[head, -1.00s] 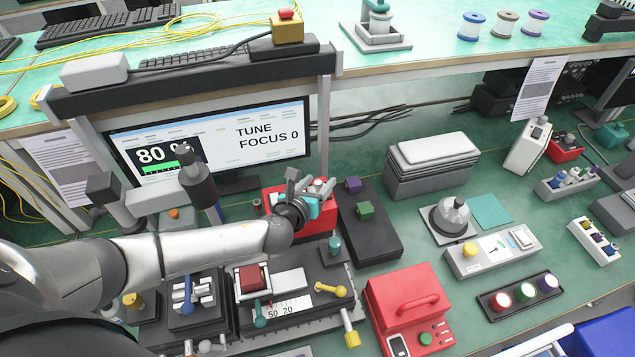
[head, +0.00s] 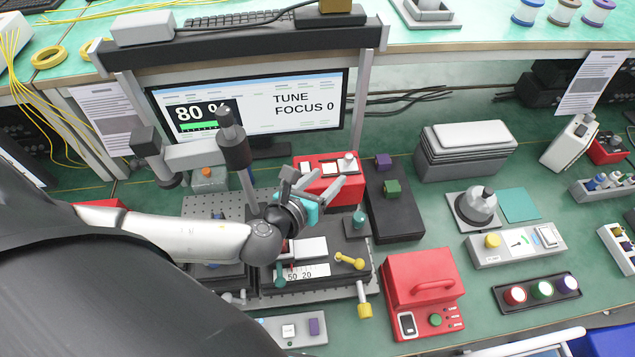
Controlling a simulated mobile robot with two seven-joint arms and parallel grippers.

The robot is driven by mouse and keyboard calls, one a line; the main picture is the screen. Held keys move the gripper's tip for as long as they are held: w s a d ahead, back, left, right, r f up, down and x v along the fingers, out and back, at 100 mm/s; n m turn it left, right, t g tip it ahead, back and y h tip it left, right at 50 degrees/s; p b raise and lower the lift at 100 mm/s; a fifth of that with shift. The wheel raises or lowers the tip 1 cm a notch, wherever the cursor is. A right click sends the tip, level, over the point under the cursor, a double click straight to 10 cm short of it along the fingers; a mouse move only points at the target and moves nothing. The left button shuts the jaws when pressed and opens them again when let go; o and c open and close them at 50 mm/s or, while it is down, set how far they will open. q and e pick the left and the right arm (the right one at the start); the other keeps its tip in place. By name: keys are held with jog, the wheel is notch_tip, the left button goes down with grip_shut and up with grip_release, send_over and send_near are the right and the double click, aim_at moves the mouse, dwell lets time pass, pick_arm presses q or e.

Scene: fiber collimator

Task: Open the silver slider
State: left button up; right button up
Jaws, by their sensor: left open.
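A flat silver-white block (head: 306,249), which looks like the silver slider, lies on a dark stage (head: 352,249) with a scale plate marked 50 20 (head: 302,271) in front of it. My left gripper (head: 315,186) hangs behind and above this block, with its fingers apart and pointing away from me. It is apart from the block and holds nothing that I can see. My left forearm and wrist hide the left part of the stage. My right gripper is out of view.
A dark post (head: 234,140) rises just left of my gripper. A red box (head: 332,177) stands behind it, and a black plate with small cubes (head: 395,210) lies to the right. A yellow-handled lever (head: 350,261) and a red case (head: 424,283) are nearby.

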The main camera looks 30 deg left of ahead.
pick_arm(q)
jog(key=shift+v, duration=1.5)
